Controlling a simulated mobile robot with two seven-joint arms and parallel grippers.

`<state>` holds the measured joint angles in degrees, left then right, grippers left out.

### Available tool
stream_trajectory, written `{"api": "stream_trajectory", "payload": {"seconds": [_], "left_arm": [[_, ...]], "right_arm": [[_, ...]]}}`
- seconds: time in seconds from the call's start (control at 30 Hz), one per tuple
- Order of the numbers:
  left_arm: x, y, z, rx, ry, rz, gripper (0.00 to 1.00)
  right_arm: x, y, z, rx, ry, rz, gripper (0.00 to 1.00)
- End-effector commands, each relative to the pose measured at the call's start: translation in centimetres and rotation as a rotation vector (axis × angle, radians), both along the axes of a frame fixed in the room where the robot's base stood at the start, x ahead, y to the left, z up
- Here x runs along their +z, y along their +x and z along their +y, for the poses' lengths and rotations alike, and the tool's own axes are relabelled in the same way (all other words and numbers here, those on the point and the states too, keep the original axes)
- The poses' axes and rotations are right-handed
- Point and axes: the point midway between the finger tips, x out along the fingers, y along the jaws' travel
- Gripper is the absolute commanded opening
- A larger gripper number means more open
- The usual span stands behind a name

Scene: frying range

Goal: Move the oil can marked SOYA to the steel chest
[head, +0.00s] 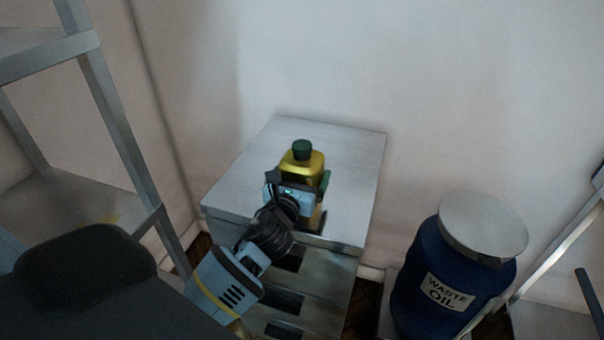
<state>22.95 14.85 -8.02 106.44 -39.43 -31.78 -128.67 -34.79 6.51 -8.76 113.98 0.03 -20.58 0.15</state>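A yellow oil can (301,165) with a dark green cap stands upright over the top of the steel chest (245,180), near its front edge. Its front is mostly hidden behind my gripper, so no marking can be read. I cannot tell whether its base touches the chest top. My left gripper (298,182) reaches in from the lower left, with its fingers on both sides of the can, and looks shut on it. My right gripper is not in view.
The chest has several drawers in front. A blue waste oil drum (450,265) with a grey lid stands to its right. A metal shelf rack (110,110) stands at the left. The wall is close behind. The chest top is otherwise clear.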

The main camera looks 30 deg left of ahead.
Motion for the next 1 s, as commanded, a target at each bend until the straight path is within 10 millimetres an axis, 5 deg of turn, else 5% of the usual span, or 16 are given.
{"api": "stream_trajectory", "payload": {"seconds": [0.37,1.0], "left_arm": [[0.3,-0.3,-0.1,0.0,-0.001,0.0,1.0],[0.1,-10.6,-2.5,0.0,0.0,0.003,1.0]], "right_arm": [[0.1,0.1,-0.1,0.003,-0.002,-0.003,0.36],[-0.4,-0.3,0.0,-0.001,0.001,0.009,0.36]]}}
